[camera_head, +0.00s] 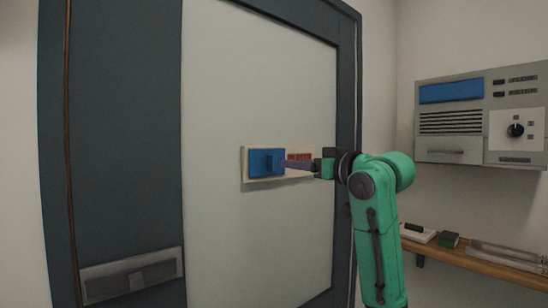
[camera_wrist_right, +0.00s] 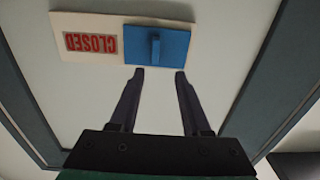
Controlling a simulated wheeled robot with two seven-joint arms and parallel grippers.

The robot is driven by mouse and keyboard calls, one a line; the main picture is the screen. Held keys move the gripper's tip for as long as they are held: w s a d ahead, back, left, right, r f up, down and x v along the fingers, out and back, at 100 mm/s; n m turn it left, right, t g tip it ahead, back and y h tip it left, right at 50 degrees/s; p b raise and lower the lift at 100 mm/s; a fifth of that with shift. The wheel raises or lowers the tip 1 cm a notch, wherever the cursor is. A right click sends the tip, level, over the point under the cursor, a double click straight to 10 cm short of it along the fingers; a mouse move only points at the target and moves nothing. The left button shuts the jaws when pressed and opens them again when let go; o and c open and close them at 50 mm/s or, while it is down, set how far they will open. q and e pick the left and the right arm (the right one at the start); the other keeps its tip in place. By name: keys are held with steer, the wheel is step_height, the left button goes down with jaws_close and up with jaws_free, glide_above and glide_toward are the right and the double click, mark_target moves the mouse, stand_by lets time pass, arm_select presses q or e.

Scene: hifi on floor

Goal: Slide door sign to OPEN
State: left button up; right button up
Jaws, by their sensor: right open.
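The cream door sign board (camera_head: 247,178) is on the pale door panel in the head view. Its blue slider (camera_head: 258,162) covers the left part, and red lettering shows on the right, partly hidden by my right gripper (camera_head: 287,165). In the right wrist view the sign (camera_wrist_right: 110,22) appears upside down, with CLOSED readable in red and the slider (camera_wrist_right: 175,46) to its right. The slider's raised blue handle (camera_wrist_right: 155,50) lines up with the gap between the fingertips (camera_wrist_right: 159,73). The right gripper is open and empty in front of the sign. My left gripper is out of view.
A grey wall unit (camera_head: 465,152) with a blue panel and a knob hangs on the right wall. Below it, a wooden shelf (camera_head: 480,265) holds small items. A metal handle plate (camera_head: 130,277) is at the door's lower left.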

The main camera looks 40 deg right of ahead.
mark_target(275, 161)
steer(key=w+p, duration=0.1)
steer(key=w, duration=0.2)
steer(key=w+p, duration=0.1)
steer(key=w, duration=0.2)
steer(key=w+d+p, duration=0.1)
steer(key=w+p, duration=0.1)
steer(key=shift+w, duration=0.4)
steer(key=shift+w+a, duration=0.1)
steer(key=shift+w, duration=0.1)
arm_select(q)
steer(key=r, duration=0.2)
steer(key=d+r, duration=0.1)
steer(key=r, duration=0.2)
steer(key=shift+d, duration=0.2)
arm_select(e)
steer(key=shift+f, duration=0.1)
steer(key=shift+d, duration=0.2)
jaws_close()
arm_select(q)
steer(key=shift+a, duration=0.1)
